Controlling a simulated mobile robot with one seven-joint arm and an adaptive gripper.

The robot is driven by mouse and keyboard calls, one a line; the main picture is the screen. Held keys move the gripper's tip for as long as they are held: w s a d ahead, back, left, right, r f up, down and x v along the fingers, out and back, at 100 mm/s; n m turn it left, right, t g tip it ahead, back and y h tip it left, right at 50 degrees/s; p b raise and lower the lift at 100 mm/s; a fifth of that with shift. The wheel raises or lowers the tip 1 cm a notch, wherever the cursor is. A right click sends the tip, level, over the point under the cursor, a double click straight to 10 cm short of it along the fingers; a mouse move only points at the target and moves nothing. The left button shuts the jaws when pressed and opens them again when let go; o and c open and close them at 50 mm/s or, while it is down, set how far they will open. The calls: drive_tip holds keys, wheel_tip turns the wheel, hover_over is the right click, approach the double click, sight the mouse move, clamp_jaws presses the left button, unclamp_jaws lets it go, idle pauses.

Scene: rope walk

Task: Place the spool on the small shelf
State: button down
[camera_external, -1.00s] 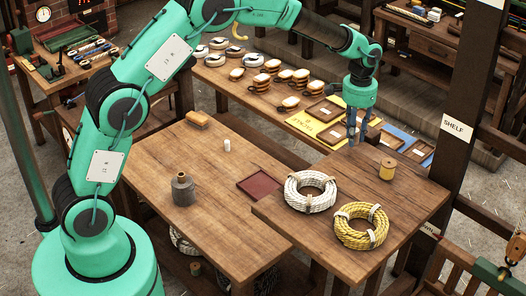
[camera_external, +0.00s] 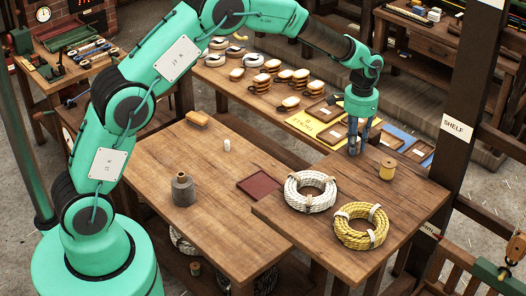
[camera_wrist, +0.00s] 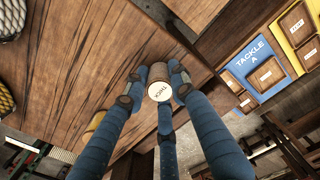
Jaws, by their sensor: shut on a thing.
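My gripper (camera_external: 355,150) is low over the back of the right-hand table, near its far edge. In the wrist view its blue fingers (camera_wrist: 158,84) are closed around a brown cylinder (camera_wrist: 167,48) with a round white end label reading THICK. It looks like a spool; in the external view the fingers mostly hide it. A yellow spool (camera_external: 387,170) stands upright on the table just right of the gripper.
A white rope coil (camera_external: 310,191) and a yellow rope coil (camera_external: 361,226) lie on the right-hand table's front half. A dark red mat (camera_external: 262,189) lies to their left. A bench with labelled trays (camera_external: 318,122) stands behind. The left table's middle is mostly clear.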

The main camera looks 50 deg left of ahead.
idle(0.3)
drive_tip(key=c, duration=1.4)
unclamp_jaws()
drive_tip(key=shift+f, duration=0.1)
drive_tip(key=shift+c, duration=0.2)
wheel_tip(320, 180, up, 12)
drive_tip(key=b, duration=0.1)
drive_tip(key=shift+r, duration=0.2)
